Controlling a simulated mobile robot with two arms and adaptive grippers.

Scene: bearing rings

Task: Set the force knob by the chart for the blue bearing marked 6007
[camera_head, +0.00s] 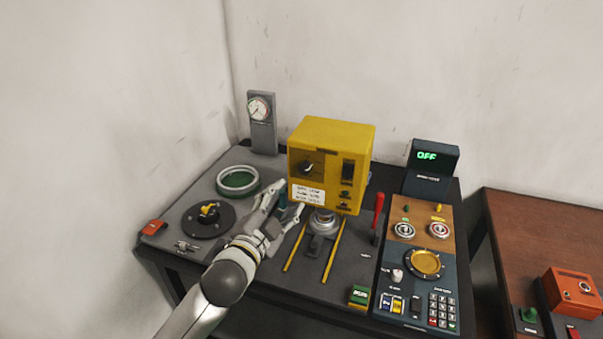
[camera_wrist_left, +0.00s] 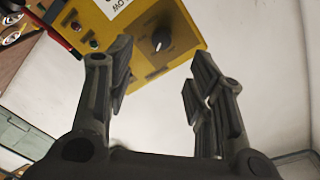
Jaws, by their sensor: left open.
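A yellow press box (camera_head: 350,140) stands at the back middle of the grey bench. Its black force knob (camera_head: 307,169) is on the front face, above a white chart label (camera_head: 307,194) whose print is too small to read. In the left wrist view the knob (camera_wrist_left: 160,41) has a pale pointer line and sits beyond the fingers. My left gripper (camera_head: 290,198) is open in front of the box, low and left of the knob and apart from it. The wrist view also shows the open fingers (camera_wrist_left: 158,78) with nothing between them. I cannot make out a blue bearing marked 6007.
A red lever (camera_head: 377,213) stands right of the box. A control panel (camera_head: 425,290) with a keypad and a display reading OFF (camera_head: 427,156) is farther right. A dial gauge (camera_head: 260,108) and a green-lined ring (camera_head: 238,181) are at the left.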

